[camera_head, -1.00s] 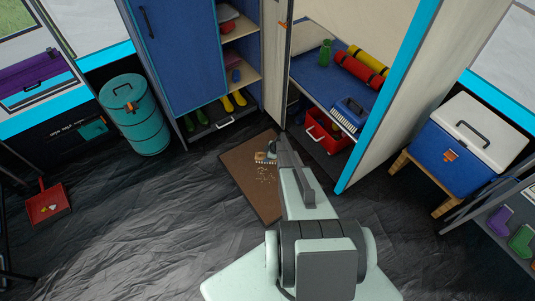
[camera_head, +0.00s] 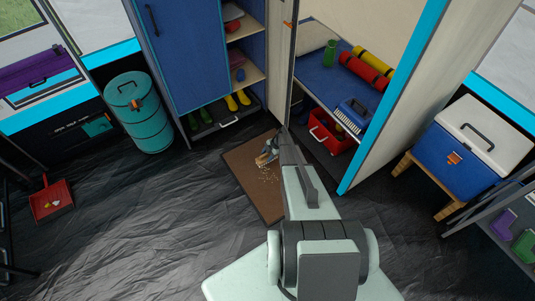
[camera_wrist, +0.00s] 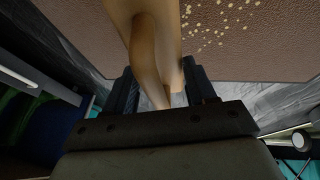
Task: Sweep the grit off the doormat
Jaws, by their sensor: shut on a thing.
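The brown doormat (camera_head: 243,176) lies on the dark floor in front of the open cupboards. Pale grit (camera_head: 267,174) is scattered on its middle; some also shows at the top of the wrist view (camera_wrist: 215,20). My gripper (camera_head: 275,147) is over the mat's far right part, just beyond the grit in the head view. It is shut on a tan wooden-handled brush (camera_head: 264,159), whose handle fills the space between the fingers in the wrist view (camera_wrist: 153,45). The brush looks tilted, with its head close to the mat. I cannot tell whether the bristles touch it.
A red dustpan (camera_head: 52,201) with small pale bits on it lies on the floor at the left. A teal drum (camera_head: 142,115), a boot tray (camera_head: 222,122) and a red crate (camera_head: 328,134) stand around the mat. Floor left of the mat is clear.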

